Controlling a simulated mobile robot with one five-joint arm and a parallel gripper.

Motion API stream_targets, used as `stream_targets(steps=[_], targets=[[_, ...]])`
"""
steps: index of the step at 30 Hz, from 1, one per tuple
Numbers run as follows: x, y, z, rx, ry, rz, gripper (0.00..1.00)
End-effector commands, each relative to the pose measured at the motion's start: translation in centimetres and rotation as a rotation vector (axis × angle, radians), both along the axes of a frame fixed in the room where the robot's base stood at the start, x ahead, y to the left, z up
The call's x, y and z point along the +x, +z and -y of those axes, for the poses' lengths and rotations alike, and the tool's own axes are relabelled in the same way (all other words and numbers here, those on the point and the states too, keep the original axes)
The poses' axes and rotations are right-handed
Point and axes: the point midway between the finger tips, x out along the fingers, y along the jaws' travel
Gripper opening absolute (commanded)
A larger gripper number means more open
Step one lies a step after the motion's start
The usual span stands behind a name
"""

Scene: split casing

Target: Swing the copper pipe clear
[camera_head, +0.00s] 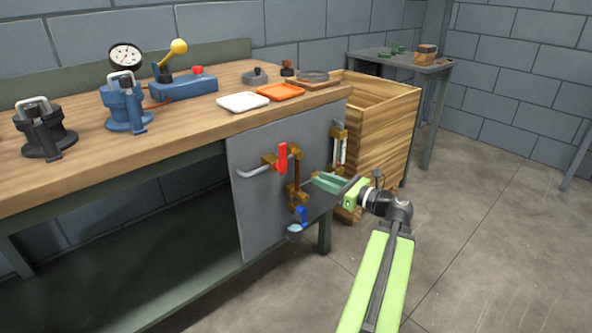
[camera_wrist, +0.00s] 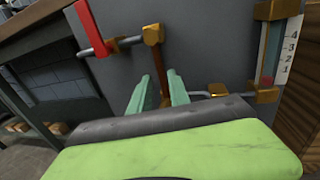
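The copper pipe (camera_head: 293,172) runs upright on the front of a grey panel, between brass fittings, to the right of a red lever (camera_head: 282,158). In the wrist view the pipe (camera_wrist: 153,55) has a brass elbow at its top and runs down behind my fingers. My gripper (camera_head: 316,179) is at the panel's right part, just right of the pipe in the head view. In the wrist view its two green fingers (camera_wrist: 160,82) stand apart, with brown metal visible between them. I cannot tell whether they touch the pipe. The pipe's lower part is hidden in the wrist view.
The grey panel (camera_head: 255,200) hangs from the workbench (camera_head: 180,118). A blue handle (camera_head: 302,215) sits below the pipe. A gauge with numbers (camera_wrist: 288,50) is to the right. A wooden crate (camera_head: 385,135) stands behind my gripper. Open floor lies to the right.

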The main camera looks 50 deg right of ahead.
Motion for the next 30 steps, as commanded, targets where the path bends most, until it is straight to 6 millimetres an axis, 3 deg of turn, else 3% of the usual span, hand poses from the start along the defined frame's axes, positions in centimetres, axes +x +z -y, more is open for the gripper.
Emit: stream_targets(steps=[6, 12, 24, 30], targets=[[5.8, 0.0, -0.8, 0.000, 0.007, 0.000, 0.23], [9.1, 0.0, -1.3, 0.000, 0.006, 0.000, 0.23], [10.0, 0.0, -1.5, 0.000, 0.005, 0.000, 0.23], [10.0, 0.0, -1.5, 0.000, 0.005, 0.000, 0.00]])
